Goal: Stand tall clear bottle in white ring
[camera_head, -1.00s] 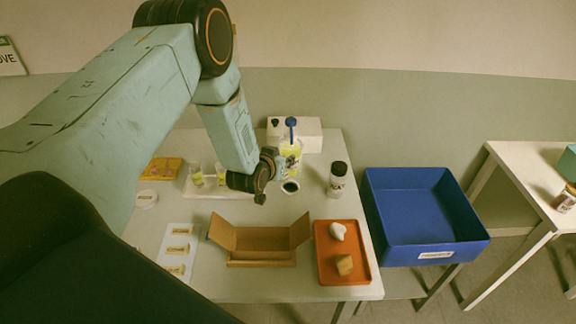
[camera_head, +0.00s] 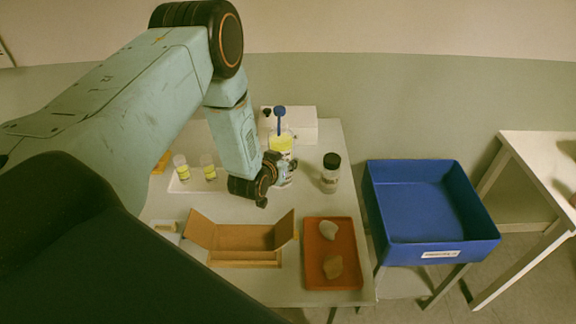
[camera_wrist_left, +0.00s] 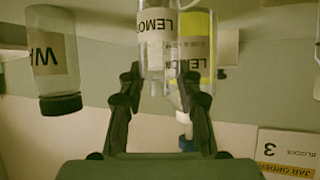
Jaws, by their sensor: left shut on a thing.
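My left gripper (camera_head: 272,166) is shut on a clear bottle (camera_head: 286,178) with a white label, near the back of the white table. In the left wrist view, the fingertips (camera_wrist_left: 160,78) close around this bottle (camera_wrist_left: 155,45), whose label begins "LEMO". It appears roughly upright. Its lower end covers the spot where a pale ring with a dark centre showed earlier, so I cannot tell whether it sits inside the ring or just above it. My right gripper is not in view.
A yellow bottle with a blue pump (camera_head: 281,139) stands close behind the held bottle. A black-capped bottle (camera_head: 330,176) stands to its right. Two small yellow jars are at left. An open cardboard box (camera_head: 245,258), orange tray (camera_head: 315,280) and blue bin (camera_head: 425,240) lie nearer.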

